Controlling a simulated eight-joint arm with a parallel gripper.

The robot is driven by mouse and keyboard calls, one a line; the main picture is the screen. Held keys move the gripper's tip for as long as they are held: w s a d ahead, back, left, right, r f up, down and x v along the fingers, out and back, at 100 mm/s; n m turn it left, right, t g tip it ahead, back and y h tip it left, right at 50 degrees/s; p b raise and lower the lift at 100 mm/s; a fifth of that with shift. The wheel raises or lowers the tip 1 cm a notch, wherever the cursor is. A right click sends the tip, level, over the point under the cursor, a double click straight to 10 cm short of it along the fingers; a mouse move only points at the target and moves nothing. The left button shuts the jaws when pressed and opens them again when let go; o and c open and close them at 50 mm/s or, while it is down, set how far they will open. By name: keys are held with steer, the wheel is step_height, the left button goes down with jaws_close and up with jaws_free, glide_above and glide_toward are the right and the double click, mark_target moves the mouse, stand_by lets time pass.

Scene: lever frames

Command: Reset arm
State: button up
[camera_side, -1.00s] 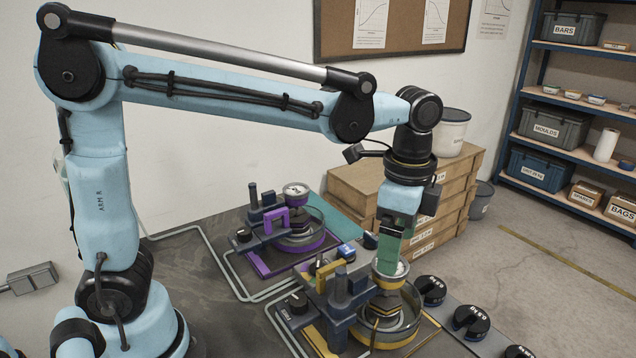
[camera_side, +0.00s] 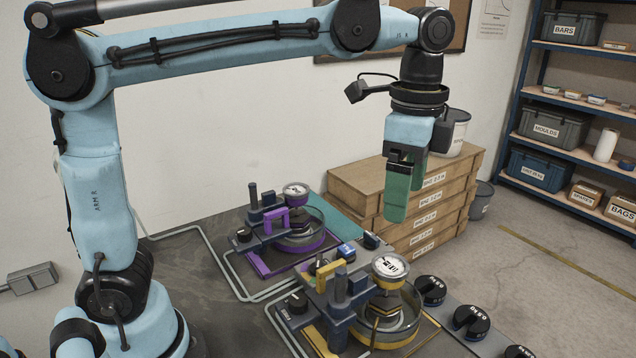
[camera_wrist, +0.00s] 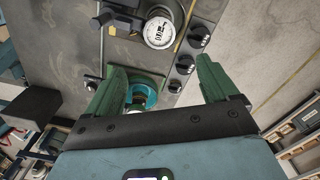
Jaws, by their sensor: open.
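My gripper (camera_side: 398,195) has green fingers and hangs pointing down in the side view, above and clear of the yellow-trimmed lever frame (camera_side: 345,325). In the wrist view my gripper (camera_wrist: 165,85) is open, its two green fingers wide apart with nothing held between them. The yellow frame carries a round white dial gauge (camera_side: 390,266), which also shows in the wrist view (camera_wrist: 159,32). A purple-trimmed lever frame (camera_side: 285,230) with its own gauge stands farther back on the table.
Black slotted weights (camera_side: 470,320) lie in a row at the table's right. Blue shelving (camera_side: 520,90) is at the far right. The air around the gripper is free.

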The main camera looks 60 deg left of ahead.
mark_target(391, 262)
step_height(391, 262, down, 12)
steer(key=shift+f, duration=0.1)
stand_by(0.7)
steer(key=shift+f, duration=0.1)
steer(key=n, duration=0.4)
steer(key=shift+w+n, duration=0.1)
steer(key=shift+n, duration=0.2)
steer(key=n, duration=0.4)
steer(key=shift+a+n, duration=0.15)
steer(key=shift+n, duration=0.15)
steer(key=n, duration=0.4)
steer(key=shift+a+n, duration=0.15)
steer(key=shift+n, duration=0.15)
steer(key=n, duration=0.4)
steer(key=shift+a, duration=0.1)
stand_by(1.3)
